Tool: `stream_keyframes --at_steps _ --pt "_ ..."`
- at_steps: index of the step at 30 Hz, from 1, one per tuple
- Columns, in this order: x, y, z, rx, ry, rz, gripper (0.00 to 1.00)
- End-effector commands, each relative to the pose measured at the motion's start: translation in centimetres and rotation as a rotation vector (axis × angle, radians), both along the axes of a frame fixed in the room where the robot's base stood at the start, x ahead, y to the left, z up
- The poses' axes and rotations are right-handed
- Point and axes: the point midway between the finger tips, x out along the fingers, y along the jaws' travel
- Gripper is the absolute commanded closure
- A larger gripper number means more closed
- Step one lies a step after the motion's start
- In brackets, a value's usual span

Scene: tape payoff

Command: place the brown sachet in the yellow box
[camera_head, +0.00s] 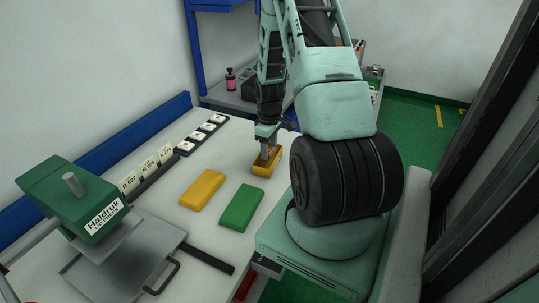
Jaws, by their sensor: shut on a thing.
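A yellow box (260,169) stands on the white table, just left of my arm's base. My gripper (267,156) points down at this box, with its fingertips at or just inside the box's top. A small brown patch shows at the fingertips and appears to be the brown sachet (271,154). My gripper is shut on it, and the fingers hide most of it. I cannot tell whether the sachet touches the box floor. A second yellow box-like piece (202,190) lies nearer on the table, to the left.
A green piece (241,208) lies beside the nearer yellow one. A green press (75,200) with a metal plate stands at the left front. A dark bar (207,258) lies in front.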

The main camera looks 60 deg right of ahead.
Motion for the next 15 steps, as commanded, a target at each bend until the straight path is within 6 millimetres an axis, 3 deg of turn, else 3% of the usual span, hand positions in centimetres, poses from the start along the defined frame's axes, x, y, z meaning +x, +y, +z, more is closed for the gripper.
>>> stream_keyframes --at_steps 9,15 --pt "0.0 0.1 -3.7 0.002 0.001 0.002 0.72" --pt "0.0 0.0 -4.3 0.000 0.000 0.001 0.72"
